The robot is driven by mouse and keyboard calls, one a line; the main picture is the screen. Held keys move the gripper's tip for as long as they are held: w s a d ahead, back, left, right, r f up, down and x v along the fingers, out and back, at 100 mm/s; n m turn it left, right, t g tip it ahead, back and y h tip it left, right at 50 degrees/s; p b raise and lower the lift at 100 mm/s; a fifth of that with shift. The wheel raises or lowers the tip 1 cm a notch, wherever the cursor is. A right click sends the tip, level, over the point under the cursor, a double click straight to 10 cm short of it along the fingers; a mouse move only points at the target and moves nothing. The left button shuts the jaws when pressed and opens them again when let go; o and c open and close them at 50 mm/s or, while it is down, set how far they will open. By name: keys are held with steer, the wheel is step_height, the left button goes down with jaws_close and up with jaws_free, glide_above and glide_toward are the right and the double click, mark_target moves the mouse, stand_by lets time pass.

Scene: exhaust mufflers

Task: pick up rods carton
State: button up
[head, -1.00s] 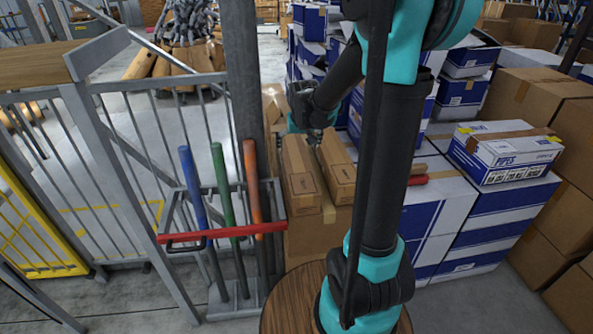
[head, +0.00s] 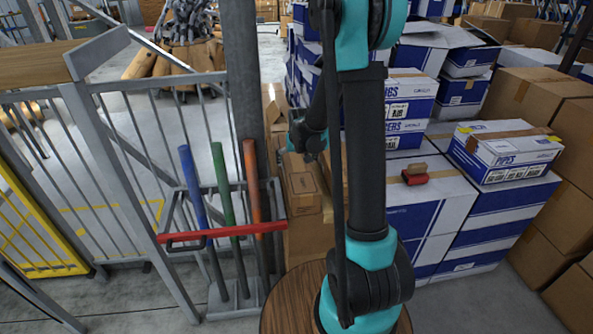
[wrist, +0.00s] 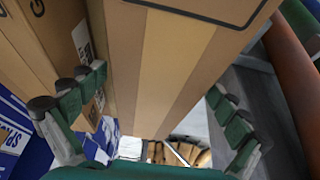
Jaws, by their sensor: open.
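Two long brown cartons lie side by side on a larger brown box in the head view. The left carton (head: 303,182) shows clearly; the right one is mostly hidden behind my arm. I cannot read which is the rods carton. My gripper (head: 308,140) is at the far end of the left carton. In the wrist view, a brown carton with a tape strip (wrist: 165,60) fills the middle. The green fingers of my gripper (wrist: 155,90) are apart, one on each side of it. Whether they touch it I cannot tell. A second carton with a label (wrist: 50,35) is beside the left finger.
A rack with blue, green and orange handles (head: 222,236) and a grey post (head: 245,90) stand close on the left. White-and-blue pipe boxes (head: 510,150) are stacked on the right. A red tape dispenser (head: 415,176) lies on one box. A round wooden top (head: 285,300) is in front.

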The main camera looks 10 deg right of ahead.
steer(key=shift+x, duration=2)
steer(key=shift+c, duration=0.2)
steer(key=c, duration=1.7)
